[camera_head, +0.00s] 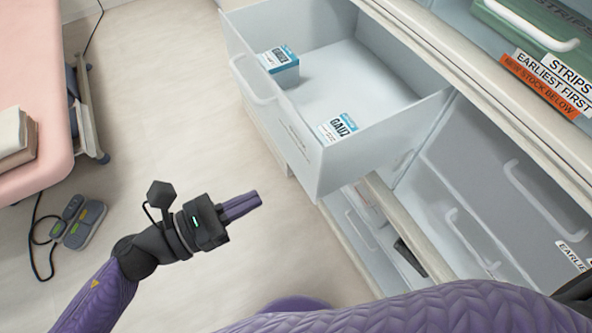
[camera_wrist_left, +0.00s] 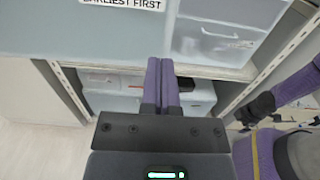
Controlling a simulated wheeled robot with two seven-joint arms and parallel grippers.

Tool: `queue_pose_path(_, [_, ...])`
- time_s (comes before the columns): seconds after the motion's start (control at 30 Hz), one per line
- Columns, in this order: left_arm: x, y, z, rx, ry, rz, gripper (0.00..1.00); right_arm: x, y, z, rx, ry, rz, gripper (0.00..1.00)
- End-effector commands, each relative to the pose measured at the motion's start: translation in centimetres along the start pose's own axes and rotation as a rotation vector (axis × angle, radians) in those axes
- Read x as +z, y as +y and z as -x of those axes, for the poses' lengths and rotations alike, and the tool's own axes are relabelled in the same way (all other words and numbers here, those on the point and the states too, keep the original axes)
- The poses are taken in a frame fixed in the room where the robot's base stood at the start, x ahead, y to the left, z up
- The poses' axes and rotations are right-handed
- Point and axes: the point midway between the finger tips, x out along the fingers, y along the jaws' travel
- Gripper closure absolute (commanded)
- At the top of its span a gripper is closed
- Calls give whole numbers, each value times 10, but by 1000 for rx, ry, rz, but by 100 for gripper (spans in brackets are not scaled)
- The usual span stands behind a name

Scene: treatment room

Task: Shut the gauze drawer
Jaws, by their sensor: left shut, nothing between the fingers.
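The gauze drawer (camera_head: 318,160) is pulled far out of the cabinet in the head view. It is a pale translucent drawer with a GAUZE label and a loop handle (camera_head: 255,82) on its front.
A cabinet shelf holds a green strips box (camera_head: 535,30) at the top right. Other closed drawers (camera_head: 505,200) sit below. A pink treatment couch (camera_head: 40,80) stands at the left, with a foot pedal (camera_head: 80,222) on the floor. Floor between couch and drawer is clear.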

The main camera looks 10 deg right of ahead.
Motion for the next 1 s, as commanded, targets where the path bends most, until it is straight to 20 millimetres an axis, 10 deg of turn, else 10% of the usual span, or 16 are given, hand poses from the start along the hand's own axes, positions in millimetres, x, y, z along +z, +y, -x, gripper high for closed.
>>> queue_pose_path(0.4, [0, 0, -77, 1, -1, 2, 100, -9, -5, 4, -9, 18, -4, 0])
queue_pose_path(1.0, [-1, 2, -85, 2, 1, 3, 100, -12, 2, 3, 3, 24, 0, 0])
